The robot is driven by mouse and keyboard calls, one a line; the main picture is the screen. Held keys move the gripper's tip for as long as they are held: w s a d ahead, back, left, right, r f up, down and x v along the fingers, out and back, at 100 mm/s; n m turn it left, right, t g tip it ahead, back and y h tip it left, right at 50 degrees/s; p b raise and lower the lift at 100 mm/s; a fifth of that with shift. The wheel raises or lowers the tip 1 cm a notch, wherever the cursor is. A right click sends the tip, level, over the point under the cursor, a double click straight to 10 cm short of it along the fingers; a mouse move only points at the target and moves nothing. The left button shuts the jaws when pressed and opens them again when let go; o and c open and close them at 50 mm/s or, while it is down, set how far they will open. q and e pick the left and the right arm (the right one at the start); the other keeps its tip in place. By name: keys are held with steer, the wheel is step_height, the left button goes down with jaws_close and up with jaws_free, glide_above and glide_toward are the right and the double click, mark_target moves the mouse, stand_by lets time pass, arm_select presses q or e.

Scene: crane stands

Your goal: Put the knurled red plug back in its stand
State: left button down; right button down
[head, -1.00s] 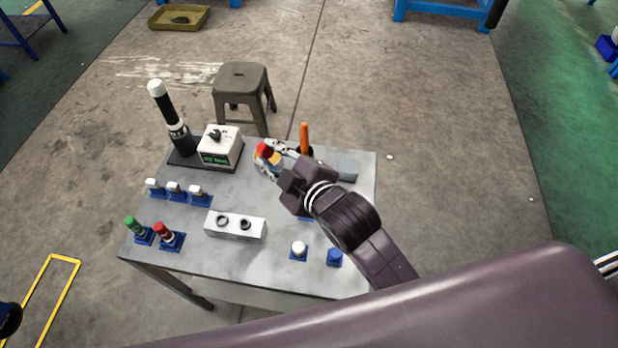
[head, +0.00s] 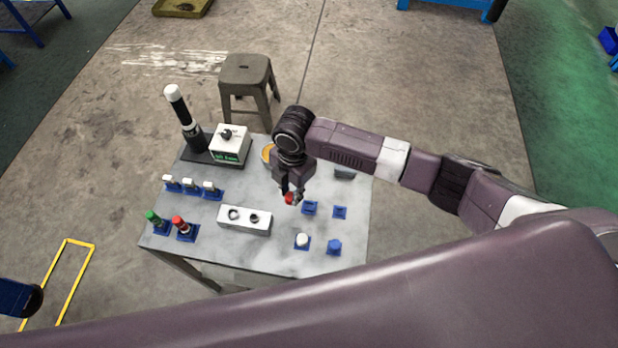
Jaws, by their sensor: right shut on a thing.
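My right gripper (head: 291,189) points down over the middle of the table, shut on a small red plug (head: 289,198). Its knurling is too small to make out, and the fingers cover part of it. Two empty-looking blue stands, one nearer (head: 310,208) and one farther right (head: 340,212), sit just right of the held plug. Another red-topped plug (head: 179,222) stands upright in a blue stand at the table's left front, beside a green-topped one (head: 152,217). My left gripper cannot be made out.
A white plug (head: 302,240) and a blue one (head: 334,245) stand near the front edge. A grey two-hole block (head: 244,219), several white-topped plugs (head: 191,185), a white box (head: 230,145) and a black-and-white post (head: 184,118) occupy the left. A yellow-orange item (head: 267,153) is partly hidden behind my wrist.

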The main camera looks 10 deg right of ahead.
mark_target(309, 207)
arm_select(q)
steer(key=shift+a+r+p, duration=0.25)
steer(key=shift+r+p, duration=0.05)
steer(key=shift+r, duration=0.25)
arm_select(e)
steer(key=shift+n+h, duration=0.4)
steer(key=shift+h, duration=0.1)
steer(key=d, duration=0.2)
steer(key=d+r, duration=0.1)
steer(key=d, duration=0.2)
steer(key=shift+r, duration=0.1)
arm_select(q)
steer(key=shift+a, duration=0.1)
arm_select(e)
steer(key=shift+w, duration=0.1)
steer(key=shift+r, duration=0.1)
arm_select(q)
steer(key=shift+f, duration=0.1)
